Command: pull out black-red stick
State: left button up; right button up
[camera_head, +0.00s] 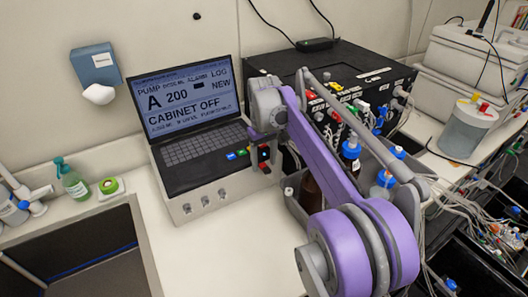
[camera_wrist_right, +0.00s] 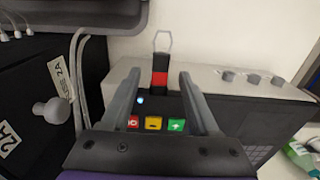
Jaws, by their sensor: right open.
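The black-red stick (camera_head: 264,156) stands upright on the right end of the grey console (camera_head: 215,202), beside the laptop-like panel. It also shows in the right wrist view (camera_wrist_right: 160,81), with a black top, red band and thin metal loop above. My right gripper (camera_head: 262,135) is just above the stick in the head view and partly hidden by its own arm. In the right wrist view its two fingers (camera_wrist_right: 159,76) are open, one on each side of the stick's image. I see no contact, and cannot tell how far the stick lies beyond the tips. My left gripper is out of view.
Coloured buttons (camera_wrist_right: 154,123) lie close to the stick. The screen (camera_head: 185,95) rises to its left. A black cabinet (camera_head: 300,65) with cables and knobs stands right of it. Blue-capped bottles (camera_head: 352,148) crowd the right side. The bench (camera_head: 235,255) in front is clear.

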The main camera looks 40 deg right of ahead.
jog(key=shift+f, duration=0.2)
jog(key=shift+c, duration=0.2)
grip_shut()
jog(key=shift+s, duration=0.2)
jog(key=shift+s, duration=0.4)
jog(key=shift+s, duration=0.2)
jog(key=shift+s+a, duration=0.1)
jog(key=shift+s, duration=0.25)
jog(key=shift+s, duration=0.1)
dwell(0.4)
jog(key=shift+s+a, duration=0.2)
jog(key=shift+s, duration=1.2)
